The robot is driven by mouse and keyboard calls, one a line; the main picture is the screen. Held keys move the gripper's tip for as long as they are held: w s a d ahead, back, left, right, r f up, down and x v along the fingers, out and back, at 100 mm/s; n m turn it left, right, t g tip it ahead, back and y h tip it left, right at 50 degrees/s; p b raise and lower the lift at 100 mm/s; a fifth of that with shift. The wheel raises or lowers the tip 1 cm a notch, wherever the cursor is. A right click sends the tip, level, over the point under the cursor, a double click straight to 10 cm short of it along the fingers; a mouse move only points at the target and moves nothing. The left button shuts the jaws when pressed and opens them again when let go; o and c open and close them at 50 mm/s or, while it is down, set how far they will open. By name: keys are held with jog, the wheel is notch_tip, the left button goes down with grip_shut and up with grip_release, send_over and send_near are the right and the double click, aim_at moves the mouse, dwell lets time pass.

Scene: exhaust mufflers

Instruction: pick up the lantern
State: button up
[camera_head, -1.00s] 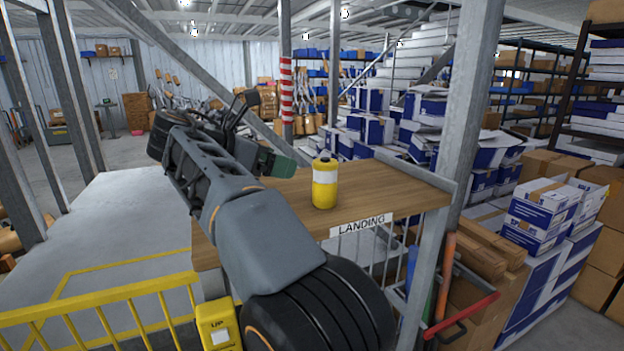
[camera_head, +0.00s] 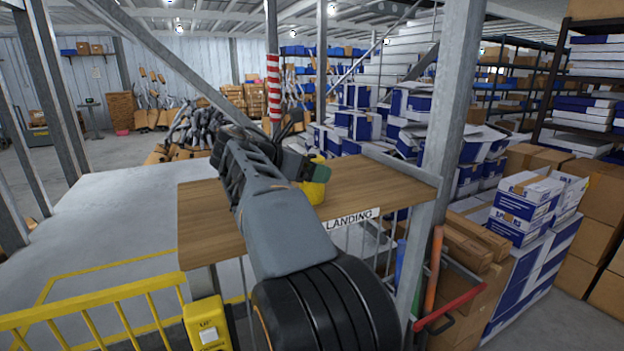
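The lantern (camera_head: 315,188) is a yellow cylinder standing on the wooden shelf labelled LANDING (camera_head: 395,190). My arm and gripper (camera_head: 297,140) now cover most of it, and only its lower yellow part and right side show. In the earlier frame it has a white band and a dark top. My gripper is in front of or above the lantern in the picture. I cannot tell whether they touch. The fingers are dark and partly hidden behind my wrist, so their opening is unclear.
A grey steel post (camera_head: 447,150) stands at the shelf's right end. A yellow railing (camera_head: 90,305) with a yellow UP box (camera_head: 207,325) is at the lower left. Blue and white boxes (camera_head: 525,205) are stacked on the right. The left part of the shelf is bare.

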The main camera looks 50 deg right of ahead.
jog(key=shift+s+d+f, duration=0.1)
jog(key=shift+d+f, duration=0.1)
jog(key=shift+d, duration=0.2)
jog(key=shift+c, duration=0.5)
jog(key=c, duration=0.9)
jog(key=shift+c, duration=0.4)
jog(key=shift+r, duration=0.15)
